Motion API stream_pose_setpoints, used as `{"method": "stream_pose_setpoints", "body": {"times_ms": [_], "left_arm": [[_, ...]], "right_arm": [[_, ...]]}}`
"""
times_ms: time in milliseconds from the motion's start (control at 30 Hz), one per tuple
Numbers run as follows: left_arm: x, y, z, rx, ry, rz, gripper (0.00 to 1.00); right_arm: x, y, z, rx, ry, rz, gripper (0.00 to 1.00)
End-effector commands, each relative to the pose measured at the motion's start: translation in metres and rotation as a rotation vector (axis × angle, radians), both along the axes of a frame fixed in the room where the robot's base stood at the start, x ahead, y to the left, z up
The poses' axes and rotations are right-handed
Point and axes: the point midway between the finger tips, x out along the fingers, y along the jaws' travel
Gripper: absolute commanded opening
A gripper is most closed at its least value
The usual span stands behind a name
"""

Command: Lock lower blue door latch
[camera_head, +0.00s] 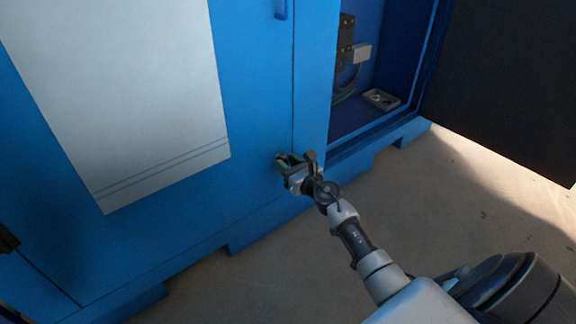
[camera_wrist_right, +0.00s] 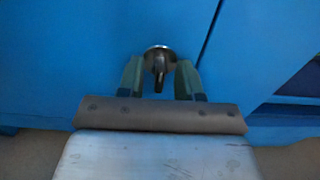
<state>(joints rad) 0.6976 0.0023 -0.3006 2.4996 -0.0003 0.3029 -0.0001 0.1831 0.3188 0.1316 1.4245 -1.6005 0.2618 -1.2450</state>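The lower latch (camera_wrist_right: 158,60) is a small metal knob on a round base on the blue door (camera_head: 258,95), near the door's edge seam. In the right wrist view its handle points down. My right gripper (camera_wrist_right: 159,80) is open, with one greenish finger on each side of the latch handle. Gaps show between the handle and both fingers. In the head view my right gripper (camera_head: 290,165) is at the lower right of the door and hides most of the latch. My left gripper is not in view.
A white panel (camera_head: 120,90) covers much of the door. A blue handle (camera_head: 281,8) is above the latch. To the right, an open compartment (camera_head: 370,75) holds small fittings, and a dark open door (camera_head: 510,80) stands beside it. Bare floor (camera_head: 270,280) lies in front.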

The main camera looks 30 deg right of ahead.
Motion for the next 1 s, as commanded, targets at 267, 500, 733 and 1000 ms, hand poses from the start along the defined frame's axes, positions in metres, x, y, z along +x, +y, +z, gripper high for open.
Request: {"method": "stream_pose_setpoints", "body": {"times_ms": [267,500,733,1000], "left_arm": [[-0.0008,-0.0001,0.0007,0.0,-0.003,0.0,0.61],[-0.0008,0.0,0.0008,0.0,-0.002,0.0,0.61],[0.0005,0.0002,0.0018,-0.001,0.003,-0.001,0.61],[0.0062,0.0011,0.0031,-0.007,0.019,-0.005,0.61]], "right_arm": [[-0.0001,0.0002,0.0001,0.001,0.0,0.0,0.21],[-0.0003,0.0002,0.0001,0.002,0.0,0.0,0.0],[-0.0004,-0.0001,0.0007,0.04,0.003,0.0,0.0],[-0.0004,-0.0006,0.0016,0.201,0.017,0.0,0.0]]}}
